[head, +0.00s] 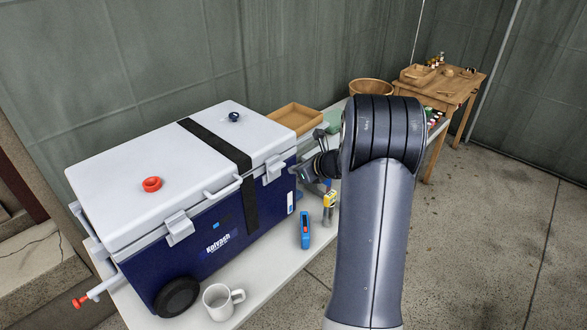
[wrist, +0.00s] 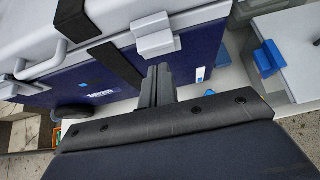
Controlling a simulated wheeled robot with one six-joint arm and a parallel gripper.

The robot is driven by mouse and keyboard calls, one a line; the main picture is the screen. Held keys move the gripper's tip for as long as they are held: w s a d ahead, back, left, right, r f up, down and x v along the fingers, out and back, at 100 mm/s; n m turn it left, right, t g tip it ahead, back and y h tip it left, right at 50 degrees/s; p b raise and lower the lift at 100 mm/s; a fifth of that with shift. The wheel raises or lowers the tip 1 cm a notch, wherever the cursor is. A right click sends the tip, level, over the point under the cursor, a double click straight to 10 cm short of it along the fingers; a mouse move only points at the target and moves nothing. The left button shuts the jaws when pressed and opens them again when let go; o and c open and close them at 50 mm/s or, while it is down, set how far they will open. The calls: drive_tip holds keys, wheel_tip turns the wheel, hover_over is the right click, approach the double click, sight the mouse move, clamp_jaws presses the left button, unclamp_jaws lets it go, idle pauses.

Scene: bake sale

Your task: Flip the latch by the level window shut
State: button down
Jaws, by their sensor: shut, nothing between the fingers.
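A large cooler with a dark blue body (head: 190,250) and a light grey lid stands on the table. The level window (head: 291,204), a narrow white strip with blue in it, is at the right end of its front; it also shows in the wrist view (wrist: 200,74). The grey latch by it (head: 274,168) hangs at the lid's front edge, and is above my fingers in the wrist view (wrist: 153,35). Its flap seems to stand out from the body, but I cannot tell its exact angle. My gripper (wrist: 160,68) is shut and empty, in front of the cooler below the latch, apparently not touching it.
A second latch (head: 179,228), a lid handle (head: 223,189) and a black strap (head: 250,200) are left of this latch. A blue tool (head: 305,230), a yellow-topped item (head: 329,205) and a white mug (head: 221,301) stand close in front. A wooden tray (head: 296,118) lies behind.

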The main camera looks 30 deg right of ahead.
wheel_tip(320, 180, up, 10)
drive_tip(key=s+d, duration=0.1)
drive_tip(key=s, duration=0.1)
drive_tip(key=shift+s, duration=0.3)
drive_tip(key=shift+f, duration=0.15)
